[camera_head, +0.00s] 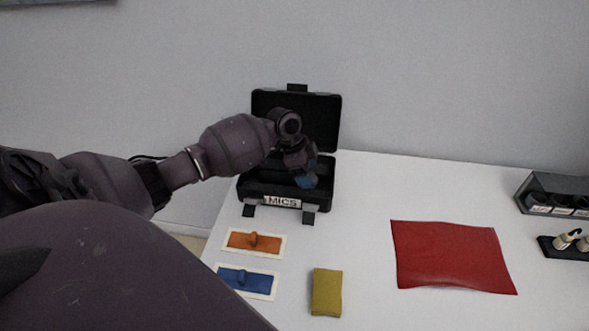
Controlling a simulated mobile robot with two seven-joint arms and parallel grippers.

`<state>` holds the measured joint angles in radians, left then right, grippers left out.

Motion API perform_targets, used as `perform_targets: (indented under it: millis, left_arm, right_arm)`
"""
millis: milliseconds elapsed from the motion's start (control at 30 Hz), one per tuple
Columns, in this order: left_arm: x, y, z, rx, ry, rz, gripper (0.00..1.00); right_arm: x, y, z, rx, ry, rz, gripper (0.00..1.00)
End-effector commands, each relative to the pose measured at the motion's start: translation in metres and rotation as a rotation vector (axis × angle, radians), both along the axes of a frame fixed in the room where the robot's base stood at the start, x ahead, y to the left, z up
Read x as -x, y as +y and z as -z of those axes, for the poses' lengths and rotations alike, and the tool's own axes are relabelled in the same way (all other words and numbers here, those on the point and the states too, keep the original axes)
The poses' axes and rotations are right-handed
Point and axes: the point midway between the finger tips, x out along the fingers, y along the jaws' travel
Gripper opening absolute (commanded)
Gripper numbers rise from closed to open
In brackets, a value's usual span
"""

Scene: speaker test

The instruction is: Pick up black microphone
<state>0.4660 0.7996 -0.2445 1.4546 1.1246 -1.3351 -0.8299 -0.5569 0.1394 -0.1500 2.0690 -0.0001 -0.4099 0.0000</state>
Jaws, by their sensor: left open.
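An open black case (262,202) with a "MICS" label stands at the back left of the white table, its lid raised against the wall. My left gripper (308,174) reaches in from the left and is over the case, its blue-tipped fingers open and pointing down toward the inside. I cannot make out a black microphone; the case's dark inside is partly hidden by my left wrist and gripper. Whether the fingers touch anything in the case cannot be told. My right gripper is not in view.
A red cloth (450,256) lies center right. A dark rack (530,197) and a black holder (550,248) stand at the right edge.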

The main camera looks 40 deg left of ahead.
Motion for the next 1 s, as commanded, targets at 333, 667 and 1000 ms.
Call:
perform_targets:
  millis: [333,667,1000]
  left_arm:
    - [-0.001,-0.001,0.002,-0.001,-0.002,0.000,0.67]
    - [-0.001,-0.001,0.002,-0.001,-0.002,0.000,0.21]
    - [-0.002,-0.001,-0.008,-0.002,-0.005,0.001,0.21]
  right_arm:
    - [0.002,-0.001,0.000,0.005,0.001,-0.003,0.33]
    - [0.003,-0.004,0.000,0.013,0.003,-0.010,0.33]
    - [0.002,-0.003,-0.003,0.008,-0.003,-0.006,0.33]
